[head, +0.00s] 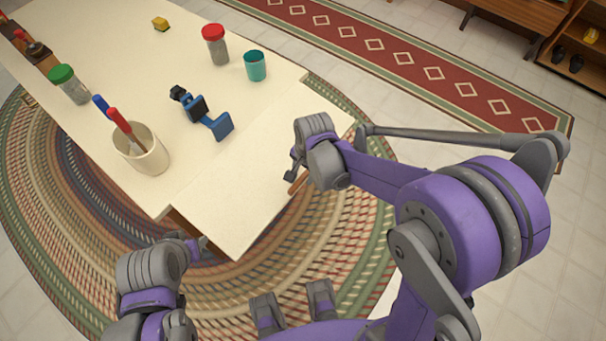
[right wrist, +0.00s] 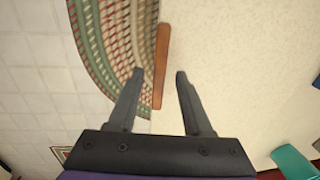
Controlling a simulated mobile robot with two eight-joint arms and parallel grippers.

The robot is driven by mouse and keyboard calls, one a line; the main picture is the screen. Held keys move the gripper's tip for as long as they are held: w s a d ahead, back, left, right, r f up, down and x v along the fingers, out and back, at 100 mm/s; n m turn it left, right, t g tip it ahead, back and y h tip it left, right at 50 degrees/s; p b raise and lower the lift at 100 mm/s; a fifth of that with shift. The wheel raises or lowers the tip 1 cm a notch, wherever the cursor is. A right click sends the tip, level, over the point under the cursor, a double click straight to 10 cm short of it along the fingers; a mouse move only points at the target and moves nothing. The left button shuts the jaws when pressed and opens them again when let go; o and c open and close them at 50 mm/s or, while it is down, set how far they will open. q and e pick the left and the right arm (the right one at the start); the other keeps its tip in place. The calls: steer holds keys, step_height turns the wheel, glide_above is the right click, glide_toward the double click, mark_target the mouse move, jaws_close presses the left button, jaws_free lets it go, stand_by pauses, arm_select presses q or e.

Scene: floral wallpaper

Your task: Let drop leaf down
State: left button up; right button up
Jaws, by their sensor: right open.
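The drop leaf (head: 245,185) is the cream panel at the near end of the long table (head: 125,45). It is up, roughly level with the tabletop. My right gripper (head: 292,172) is at the leaf's outer right edge, beside a brown wooden strip (head: 299,182). In the right wrist view, my right gripper (right wrist: 160,72) is open. The brown strip (right wrist: 161,50) shows between its fingertips, along the edge of the cream leaf (right wrist: 225,60). I cannot tell whether they touch. My left gripper (head: 203,243) is low, near the leaf's near left corner; its jaws are unclear.
A blue clamp-like object (head: 205,115) lies close to the leaf. A cream cup with utensils (head: 145,158), a green-lidded jar (head: 70,85), a red-lidded jar (head: 215,45) and a teal cup (head: 255,66) stand on the table. A braided rug (head: 75,220) lies below.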

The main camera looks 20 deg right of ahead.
steer(key=shift+f, duration=0.6)
jaws_close()
stand_by(1.1)
